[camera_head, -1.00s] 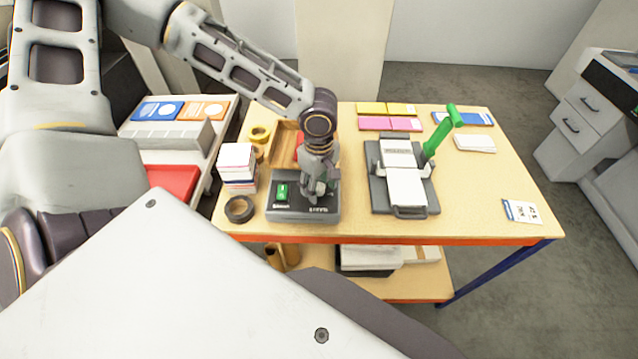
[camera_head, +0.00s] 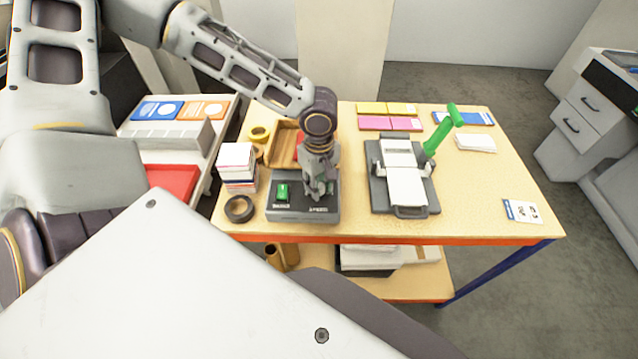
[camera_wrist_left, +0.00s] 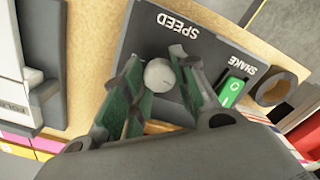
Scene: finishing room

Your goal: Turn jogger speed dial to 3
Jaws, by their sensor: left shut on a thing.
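The jogger (camera_head: 290,210) is a dark grey box at the table's front left, with a green SHAKE switch (camera_head: 282,192) on its left part. My left gripper (camera_head: 320,194) is over its right part, pointing down. In the left wrist view, the gripper (camera_wrist_left: 158,82) is shut on the round light grey speed dial (camera_wrist_left: 159,74), one finger on each side. The word SPEED is printed beside the dial. I cannot read a scale or pointer on the dial. In the head view the gripper hides the dial. My right gripper is not in view.
A grey machine (camera_head: 376,190) with a green lever (camera_head: 441,130) stands right of the jogger. A stack of cards (camera_head: 237,165) and a dark tape roll (camera_head: 239,209) are at its left. A wooden tray (camera_head: 284,143) lies behind. The table's front right is mostly clear.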

